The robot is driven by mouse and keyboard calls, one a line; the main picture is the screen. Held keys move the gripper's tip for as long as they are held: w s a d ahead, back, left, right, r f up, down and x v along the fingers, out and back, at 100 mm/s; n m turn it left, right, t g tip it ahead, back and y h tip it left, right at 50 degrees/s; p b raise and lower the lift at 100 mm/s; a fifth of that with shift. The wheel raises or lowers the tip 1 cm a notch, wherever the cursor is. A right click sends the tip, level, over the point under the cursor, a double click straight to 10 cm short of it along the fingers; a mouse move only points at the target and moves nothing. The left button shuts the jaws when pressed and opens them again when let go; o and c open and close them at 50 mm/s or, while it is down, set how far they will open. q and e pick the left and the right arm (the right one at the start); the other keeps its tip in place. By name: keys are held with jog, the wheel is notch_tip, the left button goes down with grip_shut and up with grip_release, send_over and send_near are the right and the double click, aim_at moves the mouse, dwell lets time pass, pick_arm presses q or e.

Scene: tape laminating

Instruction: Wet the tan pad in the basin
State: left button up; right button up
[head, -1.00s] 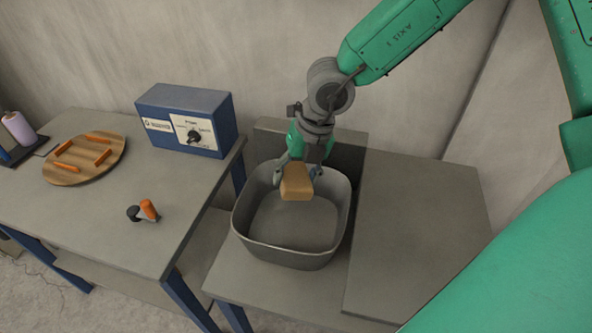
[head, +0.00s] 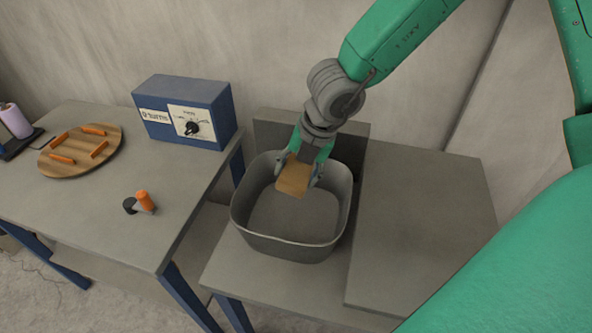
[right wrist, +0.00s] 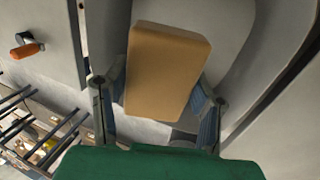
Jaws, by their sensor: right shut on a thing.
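The tan pad (head: 293,178) is a small block held by my right gripper (head: 301,172), which is shut on it. The pad sits over the back part of the grey basin (head: 292,247), at about rim level or inside; its exact height is hard to tell. In the right wrist view the pad (right wrist: 166,70) lies tilted between the two fingers (right wrist: 160,108), with the basin's grey inside (right wrist: 225,35) behind it. No water surface can be made out in the basin. My left gripper is not in view.
The basin stands on a low grey bench with a raised slab (head: 420,230) to its right. On the left table are a blue power box (head: 185,112), a round wooden board (head: 80,150) with several orange pieces, and an orange-handled tool (head: 144,201).

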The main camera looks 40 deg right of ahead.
aim_at(291, 167)
jog(key=shift+f+b, duration=4.8)
jog(key=shift+f, duration=0.65)
notch_tip(291, 167, up, 12)
jog(key=p, duration=1.1)
notch_tip(291, 167, up, 4)
jog(key=p, duration=0.4)
jog(key=shift+r, duration=0.1)
